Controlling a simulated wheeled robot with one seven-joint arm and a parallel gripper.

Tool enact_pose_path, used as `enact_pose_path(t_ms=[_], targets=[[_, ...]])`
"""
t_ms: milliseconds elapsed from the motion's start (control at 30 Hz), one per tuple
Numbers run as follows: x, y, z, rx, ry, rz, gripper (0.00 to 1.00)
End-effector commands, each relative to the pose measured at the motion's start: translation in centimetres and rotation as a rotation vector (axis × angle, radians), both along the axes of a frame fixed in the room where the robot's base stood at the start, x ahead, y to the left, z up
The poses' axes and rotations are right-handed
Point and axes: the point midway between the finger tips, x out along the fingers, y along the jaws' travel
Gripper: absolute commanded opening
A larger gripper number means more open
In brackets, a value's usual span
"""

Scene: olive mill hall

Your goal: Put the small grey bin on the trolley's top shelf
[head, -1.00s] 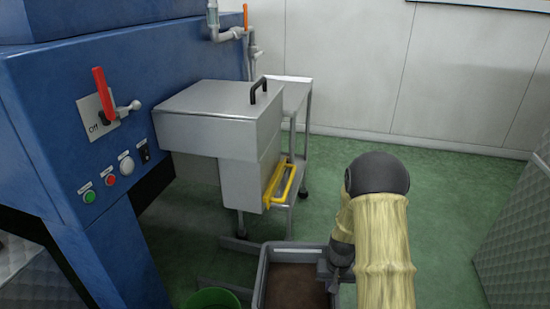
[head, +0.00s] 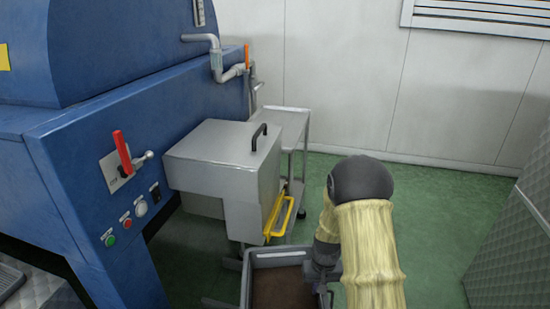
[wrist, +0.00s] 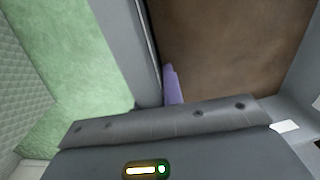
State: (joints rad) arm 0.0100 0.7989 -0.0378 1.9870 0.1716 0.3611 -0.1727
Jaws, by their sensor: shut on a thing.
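The small grey bin (head: 246,287) shows at the bottom of the head view, with brown material inside. My gripper (head: 322,280) is at the bin's right rim and shut on it. In the wrist view, the bin's grey wall (wrist: 125,45) runs beside a purple finger (wrist: 172,85) of my gripper, with the brown contents on the right; the other finger is hidden. The trolley's top shelf (head: 290,122) is a pale metal surface by the back wall, partly hidden behind a steel box. The visible part of the shelf looks empty.
The steel lidded box (head: 215,160) with a black handle juts from the blue machine (head: 130,110) between the bin and the trolley. A yellow bar frame (head: 279,215) is at its lower right. A quilted grey panel (head: 510,240) stands at right. Green floor between is clear.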

Motion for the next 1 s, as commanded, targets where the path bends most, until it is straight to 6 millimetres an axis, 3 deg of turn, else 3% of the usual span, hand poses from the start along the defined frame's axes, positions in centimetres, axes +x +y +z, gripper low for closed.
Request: enact_pose_path(t_ms=[33,100,1000], targets=[[0.2,0.2,1.7,0.001,-0.004,0.004,0.00],[0.2,0.3,2.7,0.001,-0.004,0.007,0.00],[-0.1,0.8,13.7,-0.001,-0.002,0.026,0.00]])
